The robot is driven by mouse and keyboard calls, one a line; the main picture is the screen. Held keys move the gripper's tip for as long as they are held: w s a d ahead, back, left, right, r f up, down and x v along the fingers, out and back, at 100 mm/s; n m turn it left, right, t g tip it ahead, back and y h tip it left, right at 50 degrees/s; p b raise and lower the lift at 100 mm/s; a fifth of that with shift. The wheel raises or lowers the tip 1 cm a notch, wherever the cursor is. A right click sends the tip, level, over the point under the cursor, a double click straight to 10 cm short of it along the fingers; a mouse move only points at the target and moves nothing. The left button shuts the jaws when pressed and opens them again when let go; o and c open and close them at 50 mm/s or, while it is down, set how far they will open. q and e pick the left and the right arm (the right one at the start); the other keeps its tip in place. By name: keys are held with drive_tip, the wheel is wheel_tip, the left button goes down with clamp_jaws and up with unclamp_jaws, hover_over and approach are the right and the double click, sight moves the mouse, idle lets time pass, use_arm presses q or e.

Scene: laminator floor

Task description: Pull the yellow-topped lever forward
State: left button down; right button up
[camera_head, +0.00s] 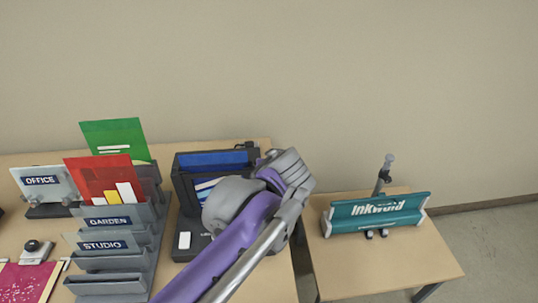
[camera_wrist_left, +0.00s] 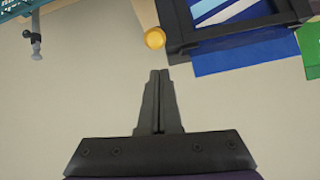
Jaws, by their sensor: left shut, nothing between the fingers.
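The yellow top of the lever (camera_wrist_left: 154,38) shows in the left wrist view as a round knob beside the black-framed machine (camera_wrist_left: 185,50). My left gripper (camera_wrist_left: 159,72) is shut and empty, its fingertips just short of the knob in that picture; I see no contact. In the head view my left arm crosses in front of the black machine (camera_head: 183,190), which holds blue and striped sheets. The arm hides part of the machine, and the lever cannot be made out there. My right gripper is not in view.
A grey sorter (camera_head: 112,262) with green and red folders stands left of the machine. A teal Inkweld machine (camera_head: 378,212) with an upright handle stands on a separate table (camera_head: 440,262) at the right. A gap separates the tables. Plain wall lies behind.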

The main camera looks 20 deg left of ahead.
use_arm(q)
drive_tip(key=shift+w+a, duration=0.15)
drive_tip(key=shift+w, duration=0.1)
drive_tip(key=shift+w+a+f, duration=0.15)
drive_tip(key=shift+w+a, duration=0.1)
drive_tip(key=shift+w, duration=0.3)
wheel_tip(320, 180, up, 5)
drive_tip(key=w+p, duration=0.1)
drive_tip(key=p, duration=0.2)
drive_tip(key=s+d+r, duration=0.3)
drive_tip(key=s+d, duration=0.1)
drive_tip(key=s, duration=0.3)
drive_tip(key=shift+s+d+b, duration=0.3)
drive_tip(key=shift+s+d, duration=0.05)
drive_tip(key=shift+d, duration=0.05)
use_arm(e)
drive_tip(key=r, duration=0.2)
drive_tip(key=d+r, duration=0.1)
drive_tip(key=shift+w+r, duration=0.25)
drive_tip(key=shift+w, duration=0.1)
use_arm(q)
drive_tip(key=shift+s, duration=0.1)
